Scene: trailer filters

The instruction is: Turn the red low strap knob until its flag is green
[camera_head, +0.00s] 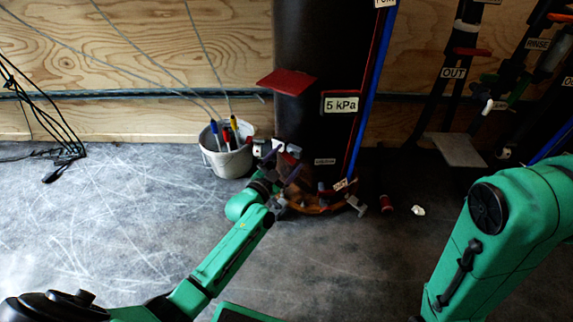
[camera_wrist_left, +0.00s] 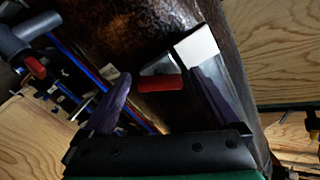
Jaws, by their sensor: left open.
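My left gripper (camera_head: 284,165) is low at the left side of the dark tank (camera_head: 315,60). In the left wrist view its two purple-grey fingers (camera_wrist_left: 160,88) stand apart. A small red piece with a grey part behind it (camera_wrist_left: 160,84) shows between the fingers, close to the tank; it looks like the red low strap knob. I cannot tell whether either finger touches it. The fingers partly cover this spot in the head view. I cannot make out a green flag there. The right gripper is out of view; only my right arm shows.
A white bucket of coloured-handled tools (camera_head: 226,160) stands just left of the gripper. A red plate (camera_head: 287,82) juts from the tank above. A red spool-like piece (camera_head: 386,204) and a white scrap (camera_head: 418,210) lie on the floor at right.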

